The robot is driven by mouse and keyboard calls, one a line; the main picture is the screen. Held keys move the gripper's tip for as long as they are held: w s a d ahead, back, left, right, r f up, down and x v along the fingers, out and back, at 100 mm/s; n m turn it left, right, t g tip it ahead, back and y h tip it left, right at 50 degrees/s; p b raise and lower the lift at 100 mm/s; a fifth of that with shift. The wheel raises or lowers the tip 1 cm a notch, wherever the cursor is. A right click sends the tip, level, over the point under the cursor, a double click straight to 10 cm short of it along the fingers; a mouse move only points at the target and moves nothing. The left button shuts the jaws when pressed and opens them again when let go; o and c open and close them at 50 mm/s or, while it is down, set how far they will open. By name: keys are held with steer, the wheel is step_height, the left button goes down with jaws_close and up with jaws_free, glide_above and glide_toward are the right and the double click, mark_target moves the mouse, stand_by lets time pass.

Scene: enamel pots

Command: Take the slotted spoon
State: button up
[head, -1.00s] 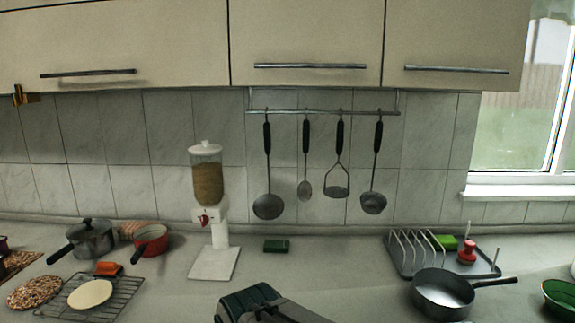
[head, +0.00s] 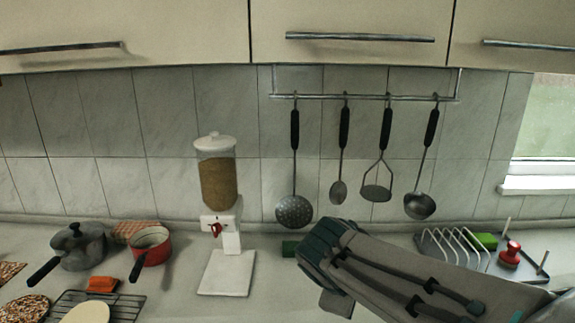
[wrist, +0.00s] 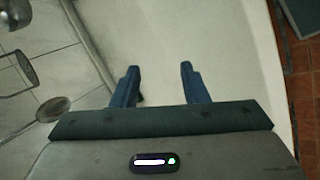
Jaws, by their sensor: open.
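The slotted spoon (head: 294,211) hangs upright from the wall rail at the far left of the row. It has a black handle and a round, holed grey head. My gripper (wrist: 159,68) is open and empty, its two blue fingers apart over the pale counter in the wrist view. In the head view my arm reaches in from the lower right, below and right of the slotted spoon, and the fingertips cannot be made out. Utensil heads show at the left edge of the wrist view; I cannot tell which is the slotted spoon.
A solid spoon (head: 339,191), a masher (head: 376,192) and a ladle (head: 420,205) hang right of it on the rail (head: 365,97). A cereal dispenser (head: 218,190) stands to the left. A dish rack (head: 455,250) is at right. Cabinets (head: 350,20) overhang above.

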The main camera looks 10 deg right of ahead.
steer(key=w+r+n+t+h, duration=0.2)
steer(key=w+r+n, duration=0.3)
steer(key=r, duration=0.1)
steer(key=n+t+p, duration=0.3)
steer(key=n+t, duration=0.6)
steer(key=n, duration=0.7)
glide_toward(294, 127)
steer(key=p+x, duration=0.1)
steer(key=x, duration=0.5)
steer(key=shift+w+d+r, duration=0.1)
steer(key=shift+w+d, duration=0.15)
steer(key=shift+p+x, duration=0.85)
steer(key=shift+x, duration=1.35)
steer(key=shift+a, duration=0.1)
jaws_close()
